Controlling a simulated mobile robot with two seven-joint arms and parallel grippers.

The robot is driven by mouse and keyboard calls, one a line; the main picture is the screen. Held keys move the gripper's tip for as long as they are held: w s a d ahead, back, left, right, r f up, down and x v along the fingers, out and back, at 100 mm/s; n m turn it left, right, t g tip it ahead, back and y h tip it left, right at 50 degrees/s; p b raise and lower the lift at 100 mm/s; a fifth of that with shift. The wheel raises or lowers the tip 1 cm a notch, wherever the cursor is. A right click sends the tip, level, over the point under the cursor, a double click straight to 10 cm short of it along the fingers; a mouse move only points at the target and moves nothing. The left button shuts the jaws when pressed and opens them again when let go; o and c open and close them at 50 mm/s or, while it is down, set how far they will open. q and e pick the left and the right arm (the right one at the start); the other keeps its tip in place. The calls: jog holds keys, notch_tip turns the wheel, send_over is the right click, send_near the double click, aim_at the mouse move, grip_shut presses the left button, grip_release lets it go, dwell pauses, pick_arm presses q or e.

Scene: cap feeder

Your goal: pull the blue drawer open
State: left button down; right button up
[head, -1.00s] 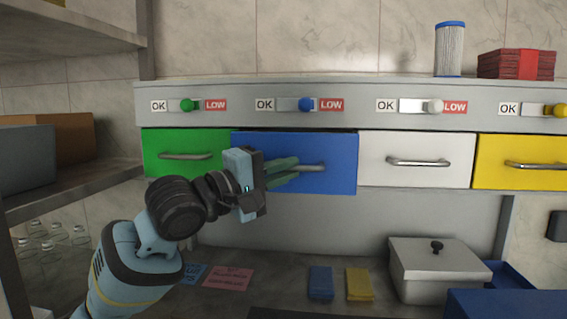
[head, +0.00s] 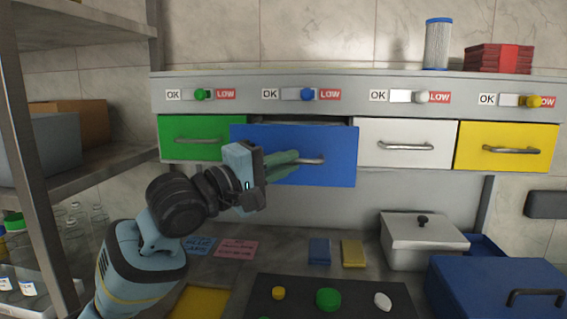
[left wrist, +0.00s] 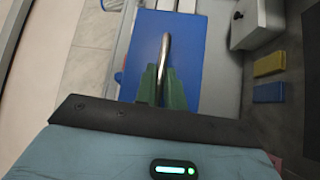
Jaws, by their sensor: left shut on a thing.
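The blue drawer (head: 335,160) is the second from the left in the row. Its front stands forward of the green and white drawers, and a dark gap shows above its top edge. My left gripper (head: 300,162) is shut on the drawer's metal handle (head: 316,160). In the left wrist view, the green fingers (left wrist: 162,85) close around the handle bar (left wrist: 164,55) in front of the blue drawer face (left wrist: 190,60). My right gripper is not in view.
The green drawer (head: 185,130), white drawer (head: 405,133) and yellow drawer (head: 535,138) are shut. Below, a lidded grey box (head: 425,240), a blue case (head: 480,285) and a dark tray (head: 300,290) with caps stand on the counter. A shelf (head: 100,170) is close at left.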

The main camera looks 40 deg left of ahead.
pick_arm(q)
jog(key=c, duration=1.5)
grip_release()
jog(key=shift+b+v, duration=0.65)
jog(key=shift+v, duration=3.25)
